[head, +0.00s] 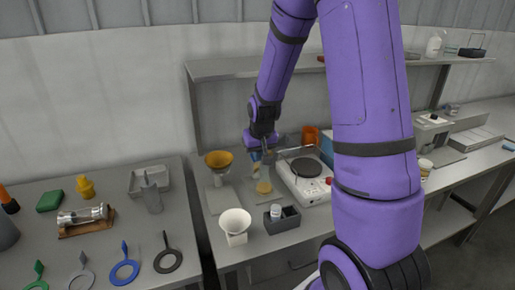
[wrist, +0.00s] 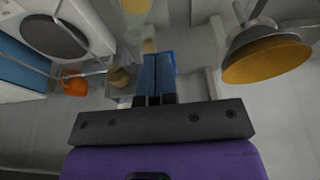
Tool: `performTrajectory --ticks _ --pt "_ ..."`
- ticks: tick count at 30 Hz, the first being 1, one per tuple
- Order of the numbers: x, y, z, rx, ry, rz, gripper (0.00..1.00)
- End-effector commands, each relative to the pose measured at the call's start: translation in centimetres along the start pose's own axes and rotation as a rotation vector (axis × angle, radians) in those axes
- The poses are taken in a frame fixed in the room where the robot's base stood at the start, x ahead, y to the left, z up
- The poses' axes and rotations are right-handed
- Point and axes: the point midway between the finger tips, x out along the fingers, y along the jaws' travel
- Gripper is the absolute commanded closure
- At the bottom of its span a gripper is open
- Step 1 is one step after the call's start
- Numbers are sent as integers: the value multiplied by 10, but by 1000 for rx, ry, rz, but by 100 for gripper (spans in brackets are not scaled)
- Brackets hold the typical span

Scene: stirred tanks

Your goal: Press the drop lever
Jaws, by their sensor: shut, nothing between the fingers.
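My gripper (head: 258,155) is over the middle bench, between the orange funnel (head: 219,159) and the hotplate (head: 306,168). In the wrist view its two blue fingers (wrist: 155,58) lie together with nothing between them. A beaker with yellow contents (head: 264,187) stands just in front of and below the gripper. A small tan rounded piece (wrist: 120,77) sits left of the fingers in the wrist view, apart from them. I cannot make out the drop lever for certain; it may be hidden behind the gripper or too small to tell.
The orange funnel is close on the right in the wrist view (wrist: 265,58). An orange mug (head: 310,136) stands behind the hotplate. A white cup (head: 235,224) and a dark grey box (head: 281,219) are at the bench front. A shelf (head: 225,68) runs above the back.

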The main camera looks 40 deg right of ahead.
Motion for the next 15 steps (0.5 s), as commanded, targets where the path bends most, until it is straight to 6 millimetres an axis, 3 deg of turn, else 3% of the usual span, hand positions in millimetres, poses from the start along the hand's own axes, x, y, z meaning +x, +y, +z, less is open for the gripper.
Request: performTrajectory --ticks 15 --pt "-8 0 -3 0 0 0 100"
